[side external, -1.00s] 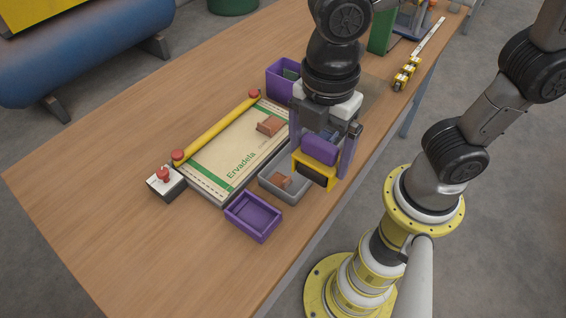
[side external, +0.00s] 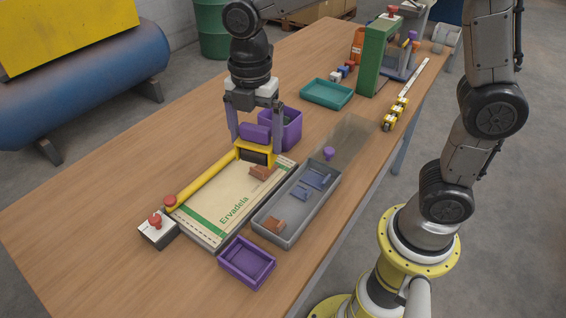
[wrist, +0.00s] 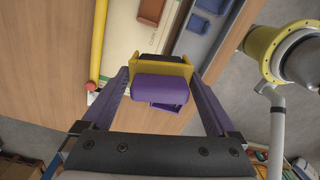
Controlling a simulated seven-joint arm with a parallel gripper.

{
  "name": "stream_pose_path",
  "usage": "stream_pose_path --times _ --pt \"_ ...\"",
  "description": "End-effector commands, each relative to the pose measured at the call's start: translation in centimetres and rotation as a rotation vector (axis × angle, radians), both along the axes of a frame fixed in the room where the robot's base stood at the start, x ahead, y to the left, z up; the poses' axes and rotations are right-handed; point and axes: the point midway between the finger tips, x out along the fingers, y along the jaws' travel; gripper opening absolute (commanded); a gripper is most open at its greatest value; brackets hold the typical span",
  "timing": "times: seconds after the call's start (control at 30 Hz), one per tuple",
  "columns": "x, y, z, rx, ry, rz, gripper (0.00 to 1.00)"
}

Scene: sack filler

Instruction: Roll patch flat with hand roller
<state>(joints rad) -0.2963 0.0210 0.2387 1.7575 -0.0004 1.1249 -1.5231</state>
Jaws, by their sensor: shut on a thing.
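My gripper (side external: 256,118) is shut on the purple handle (side external: 255,133) of the hand roller, which has a yellow frame (side external: 268,152) and a dark drum (side external: 254,156). The handle also shows between my fingers in the wrist view (wrist: 160,88). The roller is over the far end of the Ervadela sack (side external: 208,205), just behind a reddish-brown patch (side external: 260,173) lying on it. The patch also shows in the wrist view (wrist: 151,11). I cannot tell whether the drum touches the sack or patch.
A yellow bar (side external: 203,180) lies along the sack's left edge. A grey tray (side external: 285,238) right of the sack holds blue patches (side external: 318,179) and a brown one (side external: 273,225). Purple bins stand behind (side external: 293,132) and in front (side external: 247,282). Bare bench lies left.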

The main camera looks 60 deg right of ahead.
Motion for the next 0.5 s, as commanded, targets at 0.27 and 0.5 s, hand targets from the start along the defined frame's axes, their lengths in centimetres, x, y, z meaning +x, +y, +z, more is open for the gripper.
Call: stream_pose_path --times 0.27,0.5 --pt "4.1 -7.5 -2.8 0.0 0.0 -0.196 0.38" --pt "4.2 -9.5 -3.7 0.0 -0.001 -0.249 0.38"
